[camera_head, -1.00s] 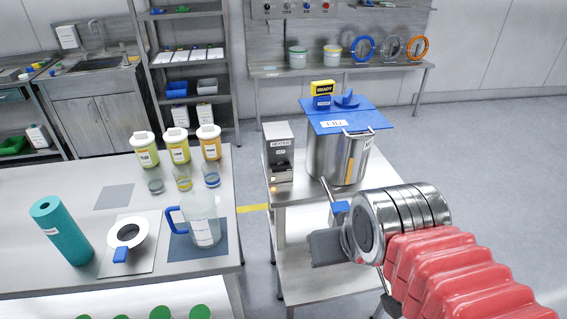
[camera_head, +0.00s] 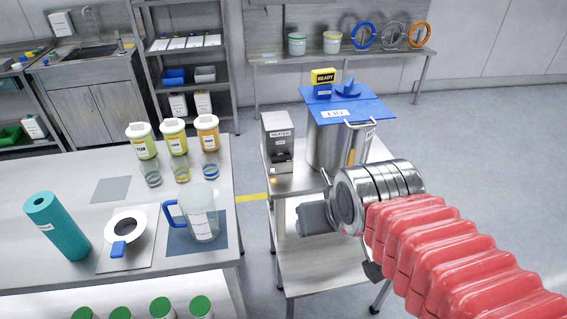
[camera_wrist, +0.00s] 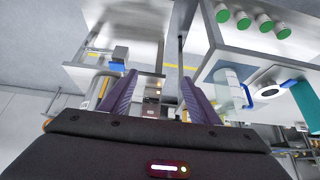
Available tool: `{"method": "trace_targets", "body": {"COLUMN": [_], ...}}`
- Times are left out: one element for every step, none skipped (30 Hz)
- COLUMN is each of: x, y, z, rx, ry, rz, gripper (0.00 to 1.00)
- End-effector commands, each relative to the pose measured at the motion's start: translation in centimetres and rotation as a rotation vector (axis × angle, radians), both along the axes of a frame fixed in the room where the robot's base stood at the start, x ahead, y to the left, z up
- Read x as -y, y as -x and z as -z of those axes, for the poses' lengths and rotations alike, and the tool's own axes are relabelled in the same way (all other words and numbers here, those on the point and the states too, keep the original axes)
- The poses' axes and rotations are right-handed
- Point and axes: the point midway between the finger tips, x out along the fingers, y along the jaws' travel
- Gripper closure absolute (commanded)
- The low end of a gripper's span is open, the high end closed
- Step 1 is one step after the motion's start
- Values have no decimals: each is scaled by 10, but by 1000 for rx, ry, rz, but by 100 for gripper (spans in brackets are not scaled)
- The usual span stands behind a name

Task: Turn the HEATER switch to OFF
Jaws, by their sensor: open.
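The heater box (camera_head: 278,132) is a grey upright unit with a HEATER label, at the left end of the small steel table. A dark switch area (camera_head: 281,157) shows below its label, with an amber light low on its front; the switch position is too small to read. In the wrist view the heater box (camera_wrist: 152,101) shows small, between the fingers. My gripper (camera_head: 322,192) is in front and to the right of the heater box, apart from it. In the wrist view its two purple fingers (camera_wrist: 157,84) are spread and empty.
A steel pot (camera_head: 325,148) with a blue lid (camera_head: 345,108) and a yellow READY box (camera_head: 323,77) stands right of the heater. A left table (camera_head: 75,165) holds a jug (camera_head: 203,222), bottles and a teal cylinder (camera_head: 55,226). Floor shows between the tables.

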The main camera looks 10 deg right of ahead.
Motion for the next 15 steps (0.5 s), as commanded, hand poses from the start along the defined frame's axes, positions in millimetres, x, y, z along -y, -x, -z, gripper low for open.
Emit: {"method": "trace_targets", "body": {"x": [0,0,0,0,0,0,1,1,1,1,1,1,1,1,1], "y": [-13,-21,-32,-40,-49,-60,-69,-77,-88,-95,-103,-113,-121,-128,-137], "z": [4,5,7,9,11,14,15,18,20,22,25,28,30,32,36], "rx": [13,27,45,60,75,96,111,126,146,162,177,196,211,226,247], "ry": [0,0,0,1,1,1,0,0,0,0,1,1,1,1,1], "rz": [0,0,0,1,1,1,1,1,1,1,2,2,2,2,2], "gripper": [40,38,35,33,31,28,26,25,25,25,25,25,25,25,25]}}
